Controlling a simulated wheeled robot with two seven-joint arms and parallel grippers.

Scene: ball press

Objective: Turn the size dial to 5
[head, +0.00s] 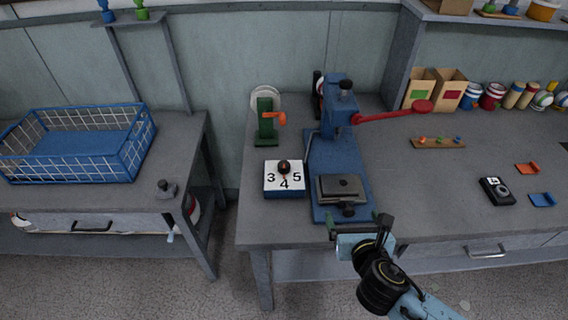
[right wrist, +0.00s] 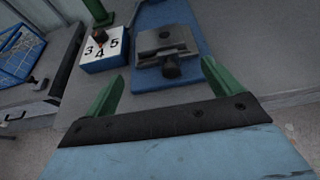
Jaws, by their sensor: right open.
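The size dial (head: 284,179) is a white-topped blue box marked 3, 4 and 5, with a dark round knob (head: 284,167) on top. An orange-red mark at the knob's front faces the 4. The dial box sits left of the blue press (head: 339,120). It also shows in the right wrist view (right wrist: 103,52), at the upper left beyond the fingers. My right gripper (head: 359,224) is open and empty, at the table's front edge, in front of the press base and right of the dial. Its green fingers (right wrist: 157,85) are spread. My left gripper is not in view.
The press has a red-knobbed lever (head: 390,114) reaching right. A green stand with an orange handle (head: 266,120) stands behind the dial. A black device (head: 496,191) lies at the right. A blue wire basket (head: 75,143) sits on the left table, across a gap.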

